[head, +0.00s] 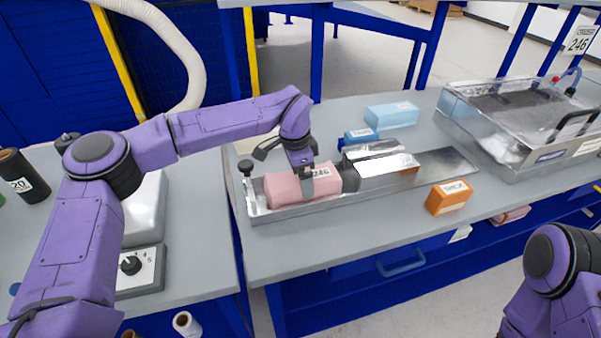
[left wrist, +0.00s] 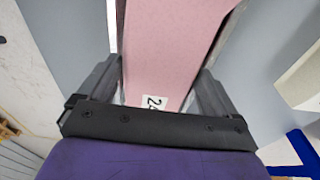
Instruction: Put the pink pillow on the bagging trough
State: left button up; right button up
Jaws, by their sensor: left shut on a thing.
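The pink pillow (head: 285,189), a long block with a white 246 label, lies in the left part of the metal bagging trough (head: 262,216). My left gripper (head: 307,185) comes down over the pillow from above and is shut on it. In the left wrist view the pillow (left wrist: 172,50) runs between the two dark fingers, with its label close to the palm. Part of the trough behind the pillow is hidden. My right arm shows at the lower right of the head view, but its gripper is out of view.
A clear-lidded metal machine (head: 520,125) stands at the right. The table's front left is clear.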

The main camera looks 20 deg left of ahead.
aim_at(297, 177)
pick_arm(q)
jog(key=shift+s+d+f, duration=0.1)
jog(key=shift+f, duration=0.05)
jog(key=shift+w+f+b, duration=0.2)
jog(key=shift+b, duration=0.1)
jog(key=o, duration=1)
jog(key=shift+w, duration=0.25)
jog(key=shift+s+r+p, duration=0.2)
jog(key=shift+r+p, duration=0.35)
jog(key=shift+p, duration=0.1)
jog(key=shift+s+a+r+b, duration=0.15)
jog(key=shift+r+b, duration=0.35)
jog(key=shift+r, duration=1.4)
jog(key=shift+s+a+r+b, duration=0.1)
jog(key=shift+a+r+b, duration=0.3)
jog(key=shift+r, duration=1.5)
jog(key=shift+s+a+r+b, duration=0.1)
jog(key=shift+r+b, duration=0.45)
jog(key=shift+r, duration=1.35)
